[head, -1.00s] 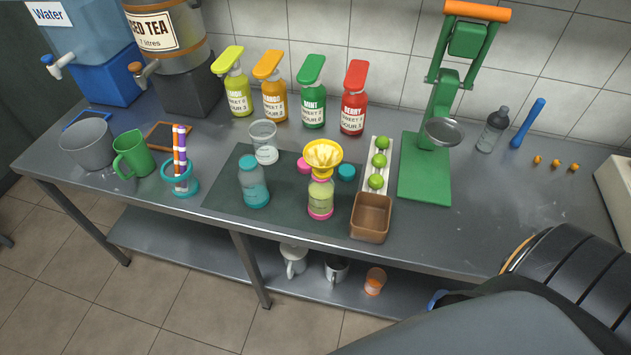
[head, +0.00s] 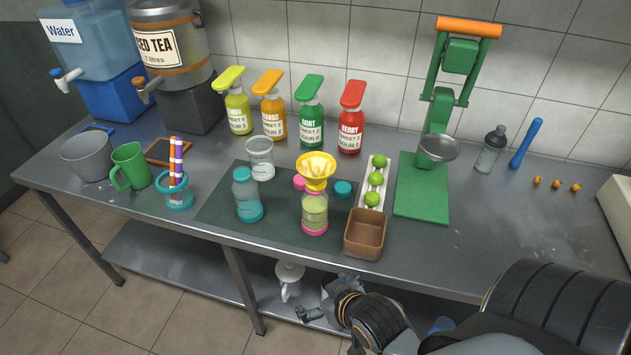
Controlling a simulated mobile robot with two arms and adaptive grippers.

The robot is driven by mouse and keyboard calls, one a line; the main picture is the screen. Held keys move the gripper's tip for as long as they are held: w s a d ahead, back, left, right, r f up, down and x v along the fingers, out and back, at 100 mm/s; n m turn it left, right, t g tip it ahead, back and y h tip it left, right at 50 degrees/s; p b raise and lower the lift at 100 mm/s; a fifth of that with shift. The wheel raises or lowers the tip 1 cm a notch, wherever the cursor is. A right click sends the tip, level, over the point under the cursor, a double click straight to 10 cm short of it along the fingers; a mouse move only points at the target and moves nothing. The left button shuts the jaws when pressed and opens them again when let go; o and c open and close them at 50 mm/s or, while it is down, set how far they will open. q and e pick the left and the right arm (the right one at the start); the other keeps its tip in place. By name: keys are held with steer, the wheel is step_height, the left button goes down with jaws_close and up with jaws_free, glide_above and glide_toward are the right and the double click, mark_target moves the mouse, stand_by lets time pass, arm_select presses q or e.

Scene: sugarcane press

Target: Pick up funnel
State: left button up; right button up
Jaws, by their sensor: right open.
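The yellow funnel (head: 316,168) sits upright in the mouth of a small clear bottle (head: 315,212) with a pink base and yellow-green contents. The bottle stands on a dark mat (head: 277,222) near the front of the counter. The funnel's spout is hidden in the bottle. My right gripper (head: 308,313) is open and apart from the funnel. It is low in the picture, in front of the counter's front edge and below the bottle. My left gripper is out of view.
A teal-capped bottle (head: 246,195) and a clear cup (head: 260,158) stand left of the funnel. A brown box (head: 365,234) and a white tray of limes (head: 372,182) are right of it. The green press (head: 422,190) stands farther right. A mug (head: 289,280) is on the lower shelf.

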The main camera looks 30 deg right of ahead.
steer(key=w+d+r+m+t+h, duration=0.1)
steer(key=d+r+t, duration=0.1)
steer(key=r, duration=0.3)
steer(key=w+d+r+t, duration=0.2)
steer(key=r+t, duration=0.1)
steer(key=r, duration=0.2)
steer(key=m+t+h, duration=0.1)
steer(key=t+h, duration=0.1)
steer(key=t, duration=0.2)
glide_toward(323, 178)
steer(key=w, duration=0.3)
steer(key=w+d+p, duration=0.1)
steer(key=w, duration=0.4)
steer(key=shift+w+d+f+p, duration=0.3)
steer(key=shift+p, duration=0.05)
steer(key=shift+w+r, duration=0.15)
steer(key=shift+w, duration=0.15)
steer(key=w+p, duration=0.1)
steer(key=w, duration=0.1)
steer(key=w+d, duration=0.1)
steer(key=w, duration=0.1)
steer(key=shift+w+r+p, duration=0.1)
steer(key=shift+w+p, duration=0.2)
steer(key=shift+p, duration=0.05)
steer(key=c, duration=1.1)
